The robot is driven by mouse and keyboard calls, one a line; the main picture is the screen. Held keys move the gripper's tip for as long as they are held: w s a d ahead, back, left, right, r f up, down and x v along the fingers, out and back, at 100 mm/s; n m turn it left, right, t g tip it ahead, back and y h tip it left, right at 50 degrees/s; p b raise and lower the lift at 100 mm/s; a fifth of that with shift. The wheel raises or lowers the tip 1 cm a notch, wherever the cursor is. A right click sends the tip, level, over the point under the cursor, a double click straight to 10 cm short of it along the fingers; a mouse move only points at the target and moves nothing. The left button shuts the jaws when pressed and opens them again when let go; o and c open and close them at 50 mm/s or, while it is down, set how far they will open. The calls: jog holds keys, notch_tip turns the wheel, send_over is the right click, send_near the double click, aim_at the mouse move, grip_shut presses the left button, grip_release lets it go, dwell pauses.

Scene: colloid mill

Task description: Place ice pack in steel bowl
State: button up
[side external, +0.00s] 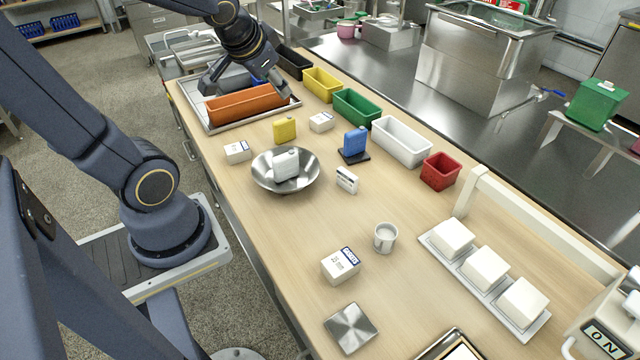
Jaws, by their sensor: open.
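The steel bowl (263,179) stands on the wooden table, left of the middle. A white ice pack (286,165) with a small cap lies in the bowl, rising above its rim. Similarly shaped capped blocks stand nearby: a yellow one (284,130) behind the bowl and a blue one (355,142) on a dark base to its right. My gripper (246,90) is open, its fingers spread above the orange bin at the far end of the table, well away from the bowl. No object shows in its grasp.
The orange bin (247,104) sits in a metal tray. Yellow (322,84), green (356,107), white (401,141) and red (440,171) bins line the far edge. White boxes (237,152) and a cup (385,237) stand around.

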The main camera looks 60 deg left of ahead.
jog(key=s+d+r+h, duration=0.1)
jog(key=s+d+h, duration=0.1)
jog(key=d, duration=0.4)
jog(key=s+d+r+m+h, duration=0.1)
jog(key=s+d+h, duration=0.1)
jog(key=s+d, duration=0.2)
jog(key=d, duration=0.3)
jog(key=shift+s+r+h, duration=0.3)
jog(key=shift+s+r, duration=0.05)
jog(key=shift+r, duration=0.05)
